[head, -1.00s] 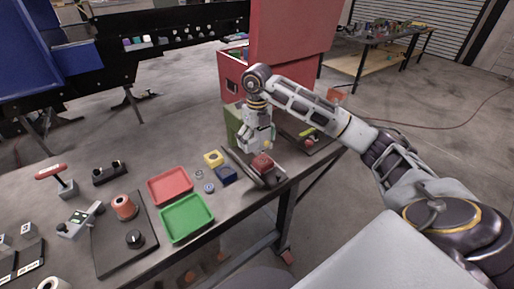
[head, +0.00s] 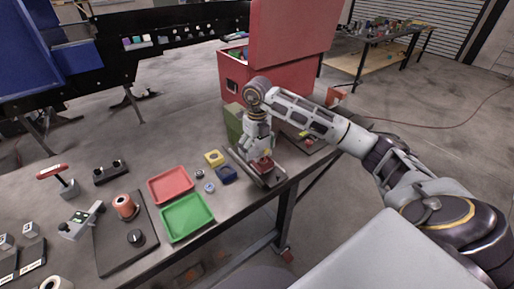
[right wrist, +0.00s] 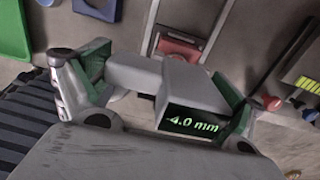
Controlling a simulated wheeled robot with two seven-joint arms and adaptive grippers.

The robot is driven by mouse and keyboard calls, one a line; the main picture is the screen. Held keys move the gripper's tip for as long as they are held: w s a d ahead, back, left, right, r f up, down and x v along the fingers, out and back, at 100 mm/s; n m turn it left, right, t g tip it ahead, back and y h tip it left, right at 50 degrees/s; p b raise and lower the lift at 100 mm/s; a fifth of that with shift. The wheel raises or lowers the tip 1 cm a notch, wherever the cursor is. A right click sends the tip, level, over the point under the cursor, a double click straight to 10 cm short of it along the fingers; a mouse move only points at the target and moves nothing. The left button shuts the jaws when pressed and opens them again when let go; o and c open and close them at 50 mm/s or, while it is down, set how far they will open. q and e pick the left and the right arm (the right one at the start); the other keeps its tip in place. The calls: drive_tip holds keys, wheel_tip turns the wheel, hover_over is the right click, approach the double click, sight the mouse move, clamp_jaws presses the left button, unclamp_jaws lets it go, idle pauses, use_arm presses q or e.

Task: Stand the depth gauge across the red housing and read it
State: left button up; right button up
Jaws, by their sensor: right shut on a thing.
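The red housing (head: 262,166) sits in a dark fixture near the table's front edge in the head view. In the right wrist view the red housing (right wrist: 180,48) shows partly, just beyond the gauge. My right gripper (head: 260,151) is directly above the housing in the head view. In the right wrist view my right gripper (right wrist: 160,85) is shut on the grey depth gauge (right wrist: 135,72), between green finger pads. The gauge's lit display (right wrist: 193,122) reads -4.0 mm. Whether the gauge touches the housing is hidden. My left gripper is not in view.
A red tray (head: 170,185) and a green tray (head: 187,218) lie left of the fixture. A green box (head: 233,121) and a large red bin (head: 245,85) stand behind.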

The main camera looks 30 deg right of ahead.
sight(257, 146)
drive_tip(key=shift+f+b, duration=0.4)
drive_tip(key=shift+f, duration=0.1)
drive_tip(key=o, duration=1)
drive_tip(key=shift+r, duration=0.1)
drive_tip(key=shift+r+p, duration=0.45)
drive_tip(key=shift+r, duration=0.6)
wheel_tip(257, 146, up, 8)
drive_tip(key=shift+r+b, duration=0.1)
drive_tip(key=shift+b, duration=0.7)
drive_tip(key=shift+r, duration=1.25)
